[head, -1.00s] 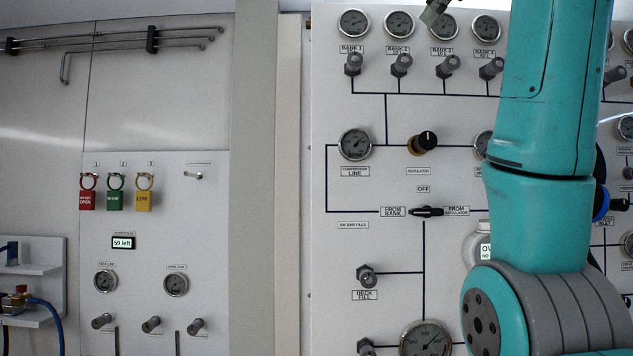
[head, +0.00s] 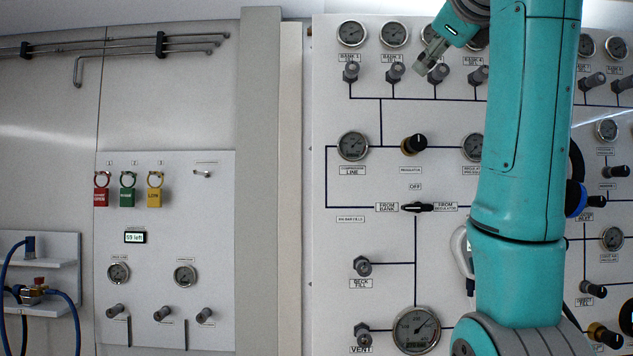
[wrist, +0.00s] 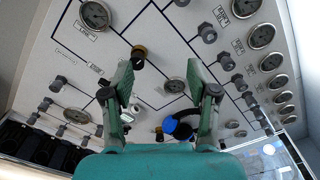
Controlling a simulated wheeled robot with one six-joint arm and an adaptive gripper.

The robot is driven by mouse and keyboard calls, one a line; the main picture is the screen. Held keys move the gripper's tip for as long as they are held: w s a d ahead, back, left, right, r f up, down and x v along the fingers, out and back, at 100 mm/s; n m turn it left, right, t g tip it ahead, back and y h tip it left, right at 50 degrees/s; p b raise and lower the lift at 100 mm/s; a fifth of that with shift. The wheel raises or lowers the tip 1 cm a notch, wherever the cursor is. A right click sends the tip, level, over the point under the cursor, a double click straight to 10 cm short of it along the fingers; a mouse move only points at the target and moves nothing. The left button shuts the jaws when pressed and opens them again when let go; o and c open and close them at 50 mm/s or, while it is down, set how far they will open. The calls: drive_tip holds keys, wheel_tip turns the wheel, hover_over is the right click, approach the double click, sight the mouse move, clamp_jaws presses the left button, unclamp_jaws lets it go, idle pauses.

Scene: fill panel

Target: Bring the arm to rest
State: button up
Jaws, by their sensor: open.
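My gripper (head: 432,55) shows at the top of the head view, in front of the bank valves and gauges of the fill panel (head: 345,290). In the wrist view my gripper (wrist: 163,92) has its two fingers spread wide apart with nothing between them. The panel lies beyond the fingers, and I cannot tell the exact gap to it. My arm stands upright across the right of the head view and hides part of the panel.
A tag board (head: 215,230) with red, green and yellow tags (head: 155,197) hangs at left. A shelf (head: 62,310) with blue hoses is at far left. A black selector knob (head: 417,207) and black regulator knob (head: 414,143) stick out of the panel. A blue-and-black item (wrist: 180,128) shows beyond the fingers.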

drive_tip(key=w+f+n, duration=0.2)
drive_tip(key=w+f, duration=0.4)
drive_tip(key=f, duration=0.5)
drive_tip(key=w+f+n, duration=0.2)
drive_tip(key=w+f, duration=0.3)
drive_tip(key=f, duration=0.6)
drive_tip(key=w+f+n, duration=0.2)
drive_tip(key=w+f, duration=0.4)
drive_tip(key=f, duration=0.6)
drive_tip(key=s+f+n+g, duration=0.1)
drive_tip(key=s+f+n, duration=0.25)
drive_tip(key=f, duration=1.45)
drive_tip(key=s+f+n, duration=0.2)
drive_tip(key=s+f, duration=0.2)
drive_tip(key=f, duration=1.4)
drive_tip(key=s+f+n+g, duration=0.1)
drive_tip(key=s+f+n, duration=0.3)
drive_tip(key=s+f, duration=0.85)
drive_tip(key=s+f+n, duration=0.3)
drive_tip(key=s+f, duration=0.6)
drive_tip(key=s, duration=0.6)
drive_tip(key=s+r+n, duration=0.2)
drive_tip(key=s+n, duration=0.1)
drive_tip(key=s, duration=1.2)
drive_tip(key=s+r+n+g, duration=0.1)
drive_tip(key=s+n, duration=0.3)
drive_tip(key=s, duration=1)
drive_tip(key=shift+s+a+r, duration=0.15)
drive_tip(key=shift+s+r, duration=0.2)
drive_tip(key=shift+s, duration=0.05)
